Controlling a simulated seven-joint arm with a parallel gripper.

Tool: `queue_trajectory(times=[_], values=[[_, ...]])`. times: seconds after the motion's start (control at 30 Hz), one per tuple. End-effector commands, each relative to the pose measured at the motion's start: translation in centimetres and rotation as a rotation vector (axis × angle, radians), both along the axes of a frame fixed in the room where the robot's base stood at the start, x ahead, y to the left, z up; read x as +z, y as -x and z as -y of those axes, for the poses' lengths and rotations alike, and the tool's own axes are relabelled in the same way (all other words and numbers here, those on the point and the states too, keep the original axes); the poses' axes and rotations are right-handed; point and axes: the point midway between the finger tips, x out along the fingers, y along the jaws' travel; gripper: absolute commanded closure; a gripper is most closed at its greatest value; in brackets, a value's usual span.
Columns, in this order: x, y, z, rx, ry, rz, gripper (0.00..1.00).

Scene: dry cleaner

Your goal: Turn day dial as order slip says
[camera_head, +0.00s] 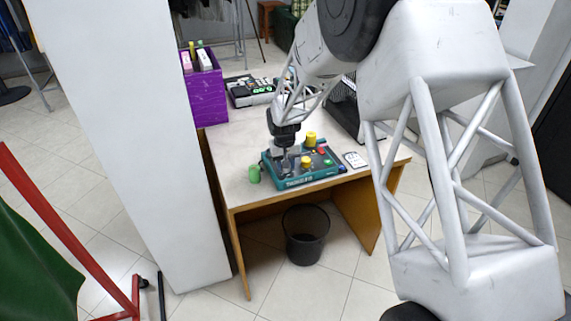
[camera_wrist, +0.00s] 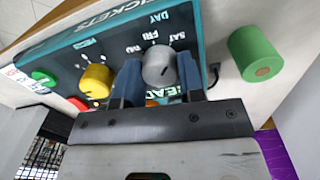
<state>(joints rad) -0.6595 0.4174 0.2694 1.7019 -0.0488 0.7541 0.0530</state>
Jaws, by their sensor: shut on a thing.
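The teal ticket machine (camera_head: 300,179) sits on the desk, with its top panel facing up. In the wrist view its grey day dial (camera_wrist: 160,66) stands under the word DAY, with FRI and SAT legible beside it. My gripper (camera_wrist: 158,80) is shut on this dial, one finger on each side. In the head view my gripper (camera_head: 284,150) reaches down onto the machine's left part. A dark mark shows on the dial, but I cannot tell which day it points to. The order slip (camera_head: 355,160) lies right of the machine; its text is too small to read.
A yellow knob (camera_wrist: 96,81) and a green button (camera_wrist: 43,78) share the panel. A loose-looking green cylinder (camera_head: 254,174) stands left of the machine. A purple box (camera_head: 208,98) and a keyed device (camera_head: 250,92) stand behind. A black bin (camera_head: 305,236) is under the desk (camera_head: 232,178).

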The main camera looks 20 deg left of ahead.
Motion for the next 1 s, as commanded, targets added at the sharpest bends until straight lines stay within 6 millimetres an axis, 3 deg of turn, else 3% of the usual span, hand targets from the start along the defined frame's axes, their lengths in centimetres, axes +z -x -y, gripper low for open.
queue_trajectory(times=[0.6, 0.63, 0.8, 1.0], values=[[0.06, -0.02, -0.03, -0.07, 0.0, 0.0, 0.88], [0.06, -0.02, -0.03, -0.07, 0.0, 0.0, 0.63], [0.04, -0.02, -0.03, -0.07, 0.0, 0.0, 0.39], [0.03, -0.01, -0.02, -0.069, 0.0, 0.0, 0.39]])
